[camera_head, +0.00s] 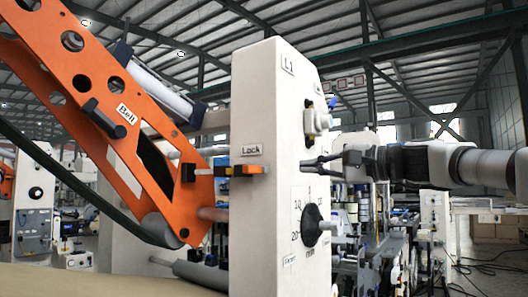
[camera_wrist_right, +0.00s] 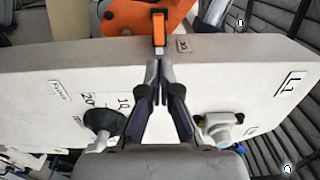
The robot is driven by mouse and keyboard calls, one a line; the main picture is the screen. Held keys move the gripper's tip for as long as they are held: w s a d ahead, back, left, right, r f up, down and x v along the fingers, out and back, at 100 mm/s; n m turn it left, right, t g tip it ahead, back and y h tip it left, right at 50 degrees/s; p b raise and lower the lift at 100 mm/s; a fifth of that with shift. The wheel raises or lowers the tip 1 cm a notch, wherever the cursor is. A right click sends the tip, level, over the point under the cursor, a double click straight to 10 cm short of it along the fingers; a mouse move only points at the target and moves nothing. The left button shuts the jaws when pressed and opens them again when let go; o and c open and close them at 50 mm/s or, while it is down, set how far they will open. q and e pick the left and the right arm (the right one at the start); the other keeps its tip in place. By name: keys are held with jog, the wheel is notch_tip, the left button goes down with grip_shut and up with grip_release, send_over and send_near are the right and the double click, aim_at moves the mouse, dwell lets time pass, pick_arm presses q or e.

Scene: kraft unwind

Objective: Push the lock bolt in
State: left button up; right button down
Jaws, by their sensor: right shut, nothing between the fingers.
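The lock bolt (camera_head: 245,170), an orange and black piece, sits under the "Lock" label (camera_head: 250,150) on the pale post (camera_head: 268,220), level with the orange arm (camera_head: 155,130). In the right wrist view the bolt (camera_wrist_right: 158,28) shows at the post's far edge, with a small grey end towards me. My right gripper (camera_head: 306,162) comes in from the right, its fingertips at the post's side face. In the wrist view the right gripper (camera_wrist_right: 160,68) is shut and empty, its tips lined up just short of the bolt; contact cannot be told. My left gripper is out of view.
A black knob (camera_head: 312,226) with a numbered scale sits below my right gripper on the post. A pale fitting (camera_head: 316,120) sticks out above it. A grey roller (camera_head: 160,230) is at the orange arm's lower end. Machinery fills the background.

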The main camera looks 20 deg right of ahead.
jog(key=r+p, duration=0.1)
jog(key=p, duration=0.3)
send_near(255, 169)
jog(key=x, duration=0.6)
jog(key=shift+a+r, duration=0.1)
jog(key=shift+w+a+p, duration=0.15)
jog(key=shift+w+p, duration=0.1)
jog(key=shift+p, duration=0.05)
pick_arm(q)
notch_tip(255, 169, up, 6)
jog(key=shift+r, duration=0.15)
pick_arm(e)
jog(key=shift+w+a, duration=0.2)
jog(key=shift+w, duration=0.1)
